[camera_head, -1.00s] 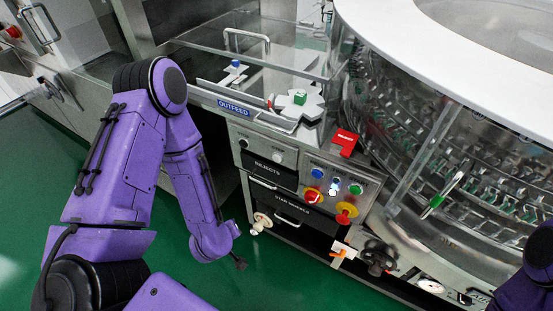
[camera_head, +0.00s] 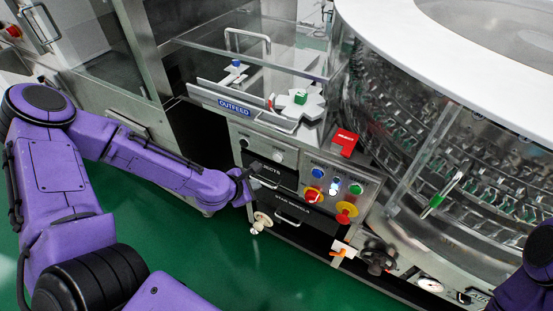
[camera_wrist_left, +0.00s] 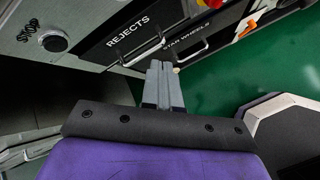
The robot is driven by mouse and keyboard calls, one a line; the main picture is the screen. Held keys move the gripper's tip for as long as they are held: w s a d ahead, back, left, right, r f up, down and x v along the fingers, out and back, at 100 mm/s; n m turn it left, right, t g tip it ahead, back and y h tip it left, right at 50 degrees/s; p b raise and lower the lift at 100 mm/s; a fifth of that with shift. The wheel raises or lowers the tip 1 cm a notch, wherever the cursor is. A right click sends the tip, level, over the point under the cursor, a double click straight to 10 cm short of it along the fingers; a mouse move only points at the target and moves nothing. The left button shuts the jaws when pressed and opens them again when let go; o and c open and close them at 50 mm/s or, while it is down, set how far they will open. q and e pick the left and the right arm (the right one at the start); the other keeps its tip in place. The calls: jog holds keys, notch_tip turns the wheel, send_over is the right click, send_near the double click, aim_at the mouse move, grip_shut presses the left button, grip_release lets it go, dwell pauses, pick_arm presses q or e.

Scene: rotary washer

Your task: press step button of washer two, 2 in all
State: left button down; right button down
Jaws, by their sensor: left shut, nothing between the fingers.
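The washer's control panel (camera_head: 340,178) carries blue, white-lit and green buttons and red knobs on yellow rings. I cannot read which of these is the step button. A dark round button (camera_wrist_left: 54,41) with a short, hard-to-read label beside it shows at the upper left of the left wrist view. My left gripper (camera_head: 256,178) is shut and empty in front of the REJECTS drawer, left of the control panel. Its closed fingers (camera_wrist_left: 160,66) point toward the drawer handles in the left wrist view. My right gripper is out of view.
The REJECTS drawer (camera_wrist_left: 125,40) and star wheels drawer (camera_head: 300,212) have protruding handles. A white knob (camera_head: 261,222) and black handwheel (camera_head: 378,257) stick out low. A glass-walled outfeed (camera_head: 237,107) stands above. Green floor (camera_head: 215,255) in front is clear.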

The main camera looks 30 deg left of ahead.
aim_at(277, 158)
pick_arm(q)
jog(key=w+b, duration=0.2)
jog(key=w, duration=0.6)
jog(key=shift+w+d, duration=0.15)
jog(key=shift+w, duration=0.25)
jog(key=shift+w, duration=0.15)
dwell(1.6)
jog(key=shift+w, duration=0.3)
